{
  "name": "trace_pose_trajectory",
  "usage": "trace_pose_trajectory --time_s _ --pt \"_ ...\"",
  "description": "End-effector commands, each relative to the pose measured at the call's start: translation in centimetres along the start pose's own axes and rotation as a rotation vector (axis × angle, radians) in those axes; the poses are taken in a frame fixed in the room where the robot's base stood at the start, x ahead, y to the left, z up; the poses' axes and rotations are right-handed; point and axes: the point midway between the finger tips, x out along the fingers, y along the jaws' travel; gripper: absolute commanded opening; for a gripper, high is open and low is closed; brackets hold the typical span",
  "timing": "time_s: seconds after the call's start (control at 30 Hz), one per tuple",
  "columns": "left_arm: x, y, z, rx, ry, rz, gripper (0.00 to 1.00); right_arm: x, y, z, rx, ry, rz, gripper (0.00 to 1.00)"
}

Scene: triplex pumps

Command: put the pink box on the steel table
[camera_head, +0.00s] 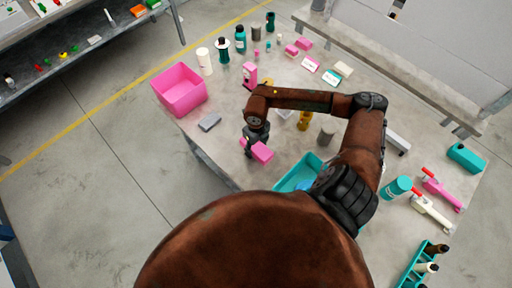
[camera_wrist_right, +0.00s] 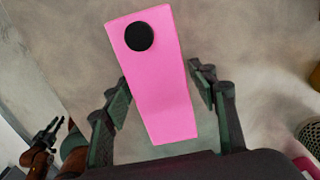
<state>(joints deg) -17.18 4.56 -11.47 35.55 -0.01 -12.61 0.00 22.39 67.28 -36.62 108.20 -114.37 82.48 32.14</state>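The pink box (camera_head: 262,152) is near the front left edge of the steel table (camera_head: 226,160). In the right wrist view the pink box (camera_wrist_right: 160,85) has a round black disc at one end. My right gripper (camera_head: 250,143) is over it, its fingers (camera_wrist_right: 160,90) on either side. The box is turned askew between them. The left finger looks close to its edge, and a narrow gap shows at the right finger. I cannot tell whether the box rests on the table. My left gripper (camera_wrist_right: 48,135) shows small at the lower left of the wrist view.
A grey block (camera_head: 209,121) and a pink open bin (camera_head: 180,90) stand to the left. A teal bin (camera_head: 300,174) is to the right, partly hidden by my arm. Bottles and small pink items stand at the back. The table's left edge is close.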

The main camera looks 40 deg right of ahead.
Motion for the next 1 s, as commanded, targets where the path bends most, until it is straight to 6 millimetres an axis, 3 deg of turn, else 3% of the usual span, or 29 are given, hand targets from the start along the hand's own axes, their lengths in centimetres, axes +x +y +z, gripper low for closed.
trace_pose_trajectory --time_s 0.33,0.47,1.0 --pt "-0.1 0.0 0.0 0.0 0.0 0.0 0.22 -0.1 0.0 0.0 0.0 0.0 0.0 0.59" --pt "-0.2 0.0 0.0 0.0 0.0 0.0 0.22 -1.1 -0.1 0.1 0.0 -0.002 -0.001 0.59" --pt "0.0 0.0 0.0 0.0 -0.001 0.0 0.22 -11.0 0.0 0.1 -0.001 -0.002 -0.001 0.59"
